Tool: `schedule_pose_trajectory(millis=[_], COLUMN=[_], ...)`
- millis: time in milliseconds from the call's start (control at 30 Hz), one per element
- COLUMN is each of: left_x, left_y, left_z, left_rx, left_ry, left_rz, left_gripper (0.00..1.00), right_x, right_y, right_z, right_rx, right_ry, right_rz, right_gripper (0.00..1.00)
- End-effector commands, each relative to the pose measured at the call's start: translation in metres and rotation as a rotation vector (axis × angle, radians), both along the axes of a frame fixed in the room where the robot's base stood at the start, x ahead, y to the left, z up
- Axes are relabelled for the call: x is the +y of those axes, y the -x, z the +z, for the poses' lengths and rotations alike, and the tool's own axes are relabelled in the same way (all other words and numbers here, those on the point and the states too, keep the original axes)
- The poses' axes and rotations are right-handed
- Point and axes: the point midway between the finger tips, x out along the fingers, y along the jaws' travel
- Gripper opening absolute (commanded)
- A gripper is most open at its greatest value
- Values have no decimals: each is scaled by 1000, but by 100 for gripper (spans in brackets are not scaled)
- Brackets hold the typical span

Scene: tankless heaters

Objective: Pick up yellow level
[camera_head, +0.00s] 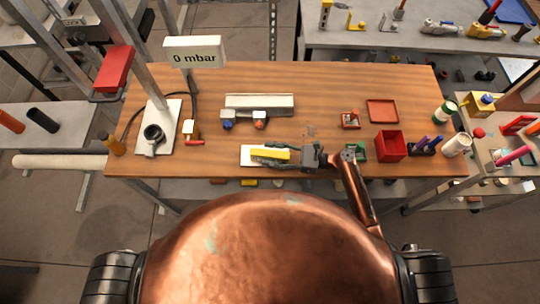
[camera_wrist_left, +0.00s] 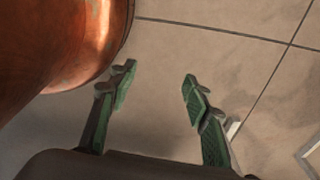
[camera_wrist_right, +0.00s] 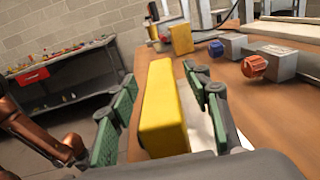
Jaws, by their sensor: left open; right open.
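The yellow level (camera_head: 270,154) lies on a white sheet (camera_head: 250,160) near the front edge of the wooden table. In the right wrist view the yellow level (camera_wrist_right: 163,108) stands as a long yellow bar between my right fingers. My right gripper (camera_head: 272,154) is open around the level, with one green-padded finger on each side; it also shows in the right wrist view (camera_wrist_right: 160,95). A gap shows at the left finger; I cannot tell if the other finger touches. My left gripper (camera_wrist_left: 160,85) is open and empty above the floor, and is not visible in the head view.
A grey manifold with blue and red knobs (camera_head: 258,104) lies behind the level. A red box (camera_head: 391,146) and a red tray (camera_head: 382,111) are to the right. A 0 mbar display (camera_head: 194,52) stands at the left.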

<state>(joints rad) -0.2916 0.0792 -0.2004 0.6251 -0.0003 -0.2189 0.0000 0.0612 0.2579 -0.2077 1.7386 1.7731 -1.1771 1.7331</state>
Motion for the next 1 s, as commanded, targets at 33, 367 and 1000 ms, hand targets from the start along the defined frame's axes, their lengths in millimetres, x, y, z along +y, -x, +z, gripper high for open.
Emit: schedule_pose_trajectory(millis=[33, 367, 1000], left_x=[0, 1, 1], left_y=[7, 21, 7], left_z=[0, -1, 0], left_rx=[8, 26, 8], left_ry=[0, -2, -1], left_rz=[2, 5, 2], left_gripper=[44, 44, 44], right_x=[2, 3, 3], right_y=[-1, -1, -1], right_z=[0, -1, 0], right_rx=[0, -1, -1], right_ry=[1, 2, 1], right_rz=[0, -1, -1], right_gripper=[45, 38, 0])
